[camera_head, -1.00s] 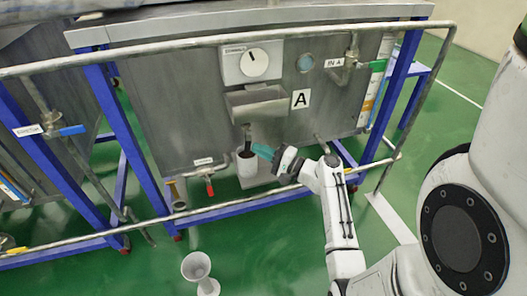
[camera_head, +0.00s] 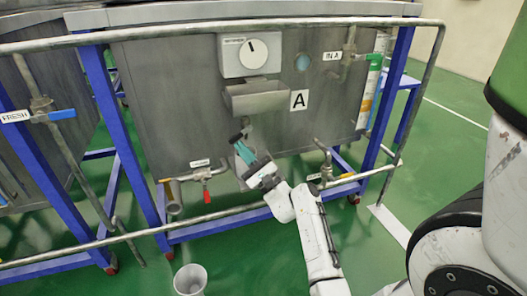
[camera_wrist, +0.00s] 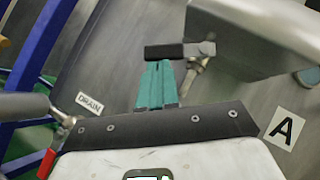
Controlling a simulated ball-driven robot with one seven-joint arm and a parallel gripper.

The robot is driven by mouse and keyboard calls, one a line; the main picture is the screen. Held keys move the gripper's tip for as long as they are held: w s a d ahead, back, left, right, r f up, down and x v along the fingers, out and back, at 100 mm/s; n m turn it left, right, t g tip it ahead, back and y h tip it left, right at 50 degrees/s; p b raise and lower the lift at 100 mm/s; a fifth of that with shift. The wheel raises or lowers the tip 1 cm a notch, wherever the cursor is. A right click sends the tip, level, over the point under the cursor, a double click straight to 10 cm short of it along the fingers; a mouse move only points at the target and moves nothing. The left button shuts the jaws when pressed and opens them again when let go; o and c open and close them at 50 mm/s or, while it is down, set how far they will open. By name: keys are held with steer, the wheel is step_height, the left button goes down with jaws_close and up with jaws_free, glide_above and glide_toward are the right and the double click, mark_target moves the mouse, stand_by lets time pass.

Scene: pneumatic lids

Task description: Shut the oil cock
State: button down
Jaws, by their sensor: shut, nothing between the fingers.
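The oil cock's black lever (camera_head: 237,137) is below the steel trough on tank A, left of its outlet. In the wrist view the lever (camera_wrist: 165,51) lies level, pointing left from a small metal valve body (camera_wrist: 203,48). A brass-coloured spout (camera_wrist: 190,80) hangs below the valve. My gripper's teal fingers (camera_head: 243,151) are shut together and empty, just under the lever. In the wrist view the fingertips (camera_wrist: 157,65) meet the lever's lower edge; I cannot tell whether they touch.
A grey rail (camera_head: 130,235) crosses in front of the tank, under my arm. A red-handled drain valve (camera_head: 206,194) is to the left. The dial box (camera_head: 250,54) and steel trough (camera_head: 258,97) are above.

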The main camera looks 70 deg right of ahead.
steer(key=shift+w+a+r, duration=0.55)
steer(key=shift+w+a, duration=0.05)
steer(key=shift+w, duration=0.15)
steer(key=shift+w+a+r, duration=0.2)
steer(key=shift+w+r, duration=0.05)
steer(key=shift+r, duration=0.25)
steer(key=shift+w+b, duration=0.1)
steer(key=shift+b, duration=0.2)
steer(key=b, duration=0.4)
glide_toward(230, 141)
step_height(230, 141, down, 6)
steer(key=w+a, duration=0.2)
steer(key=shift+s+a+f, duration=0.15)
steer(key=shift+a+f, duration=0.2)
steer(key=shift+a, duration=0.2)
